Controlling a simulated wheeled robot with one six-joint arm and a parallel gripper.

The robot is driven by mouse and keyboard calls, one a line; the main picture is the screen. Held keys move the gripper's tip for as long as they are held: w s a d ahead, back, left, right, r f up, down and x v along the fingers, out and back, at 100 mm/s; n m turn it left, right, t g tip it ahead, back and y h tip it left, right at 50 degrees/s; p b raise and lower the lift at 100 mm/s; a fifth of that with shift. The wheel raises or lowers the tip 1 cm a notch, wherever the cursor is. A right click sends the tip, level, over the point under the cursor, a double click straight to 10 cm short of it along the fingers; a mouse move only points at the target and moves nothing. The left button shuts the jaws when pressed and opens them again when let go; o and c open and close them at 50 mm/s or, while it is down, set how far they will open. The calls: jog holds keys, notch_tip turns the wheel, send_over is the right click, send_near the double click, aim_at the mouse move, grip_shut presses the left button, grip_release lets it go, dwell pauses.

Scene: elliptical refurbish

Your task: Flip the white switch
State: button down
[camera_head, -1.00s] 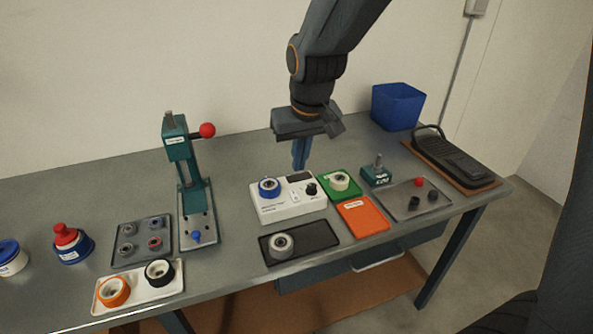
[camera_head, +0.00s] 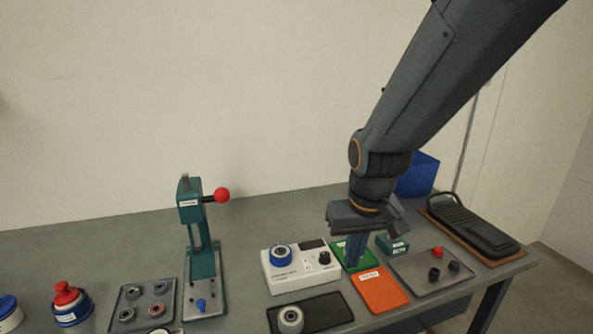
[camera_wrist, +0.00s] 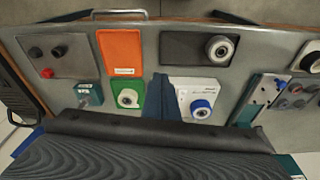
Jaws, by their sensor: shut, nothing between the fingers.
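The white box device (camera_head: 290,273) stands on the bench with a blue-rimmed roll on its left, a black knob on its right and a dark display at the back. The white switch (camera_head: 308,267) is a small part on its top, between the roll and the knob; its position is too small to tell. The device also shows in the wrist view (camera_wrist: 195,88). My gripper (camera_head: 355,264) points down with its blue fingers together and empty, right of the device and in front of the green tray. In the wrist view my fingers (camera_wrist: 158,84) lie between device and green tray.
The green tray (camera_wrist: 125,84) holds a white roll. An orange tray (camera_head: 381,291) and a black tray (camera_head: 330,310) lie in front. A teal press (camera_head: 200,260) with a red ball handle stands left. A blue bin (camera_head: 418,174) and a dark pedal unit (camera_head: 470,225) stand right.

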jog(key=c, duration=2.4)
grip_release()
jog(key=shift+m+g, duration=0.4)
jog(key=shift+m, duration=0.4)
jog(key=s+d+f, duration=0.1)
jog(key=s+d, duration=0.1)
jog(key=s+d+f, duration=0.4)
jog(key=shift+s+b, duration=0.15)
jog(key=shift+b, duration=0.2)
jog(key=o, duration=0.4)
jog(key=shift+s+d+f, duration=0.2)
jog(key=shift+s, duration=0.1)
jog(key=o, duration=0.3)
jog(key=shift+o, duration=0.3)
jog(key=w+a+r+n, duration=0.1)
jog(key=w+a+r, duration=0.1)
jog(key=w+a, duration=0.3)
jog(key=shift+w+g+p, duration=0.4)
jog(key=shift+w+p, duration=0.05)
jog(key=shift+w, duration=0.6)
notch_tip(320, 180, up, 2)
jog(key=n+p, duration=0.1)
jog(key=n, duration=0.1)
send_over(309, 269)
jog(key=shift+g, duration=0.4)
jog(key=shift+f+p, duration=1.1)
jog(key=shift+f, duration=2.55)
jog(key=shift+c, duration=0.4)
